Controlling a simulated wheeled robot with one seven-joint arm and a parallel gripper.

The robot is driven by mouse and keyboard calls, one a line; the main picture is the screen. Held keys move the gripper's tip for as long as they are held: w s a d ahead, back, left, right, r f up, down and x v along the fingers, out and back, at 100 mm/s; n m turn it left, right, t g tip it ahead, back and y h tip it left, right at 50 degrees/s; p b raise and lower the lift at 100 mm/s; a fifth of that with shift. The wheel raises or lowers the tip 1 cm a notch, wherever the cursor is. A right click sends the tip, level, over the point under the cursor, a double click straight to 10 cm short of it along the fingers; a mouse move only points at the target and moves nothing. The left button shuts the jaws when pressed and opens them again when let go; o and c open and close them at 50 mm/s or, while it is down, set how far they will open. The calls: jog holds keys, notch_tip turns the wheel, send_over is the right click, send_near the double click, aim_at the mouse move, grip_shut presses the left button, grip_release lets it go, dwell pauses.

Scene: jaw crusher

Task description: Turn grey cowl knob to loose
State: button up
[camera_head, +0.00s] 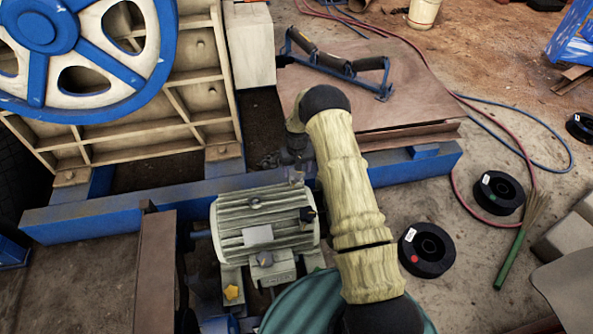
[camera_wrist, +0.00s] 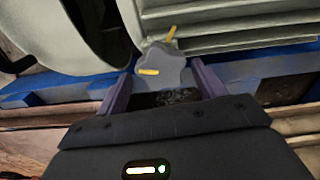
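The grey cowl knob (camera_wrist: 165,58) shows in the wrist view as a lobed grey shape with a yellow mark on its lower left. Another yellow mark stands just above it. My gripper (camera_wrist: 161,68) has its two purple fingers apart, one on each side of the knob, with the tips about level with it. Small gaps seem to show between knob and fingers; contact cannot be told for sure. In the head view my arm reaches over to the far side of the ribbed grey motor (camera_head: 262,225), and the fingertips are not clear there.
A yellow knob (camera_head: 232,292), a grey knob (camera_head: 264,258) and a black knob (camera_head: 307,214) sit on or by the motor. A blue beam (camera_head: 120,207) runs behind it. The big blue and white wheel (camera_head: 140,45) stands at the upper left. Black rings (camera_head: 426,250) lie at right.

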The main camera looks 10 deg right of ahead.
aim_at(297, 172)
jog(key=shift+s+a+f, duration=0.1)
jog(key=shift+s, duration=0.1)
jog(key=shift+r, duration=0.35)
notch_tip(297, 172, up, 17)
jog(key=p, duration=0.3)
jog(key=shift+f, duration=0.15)
jog(key=shift+w, duration=0.1)
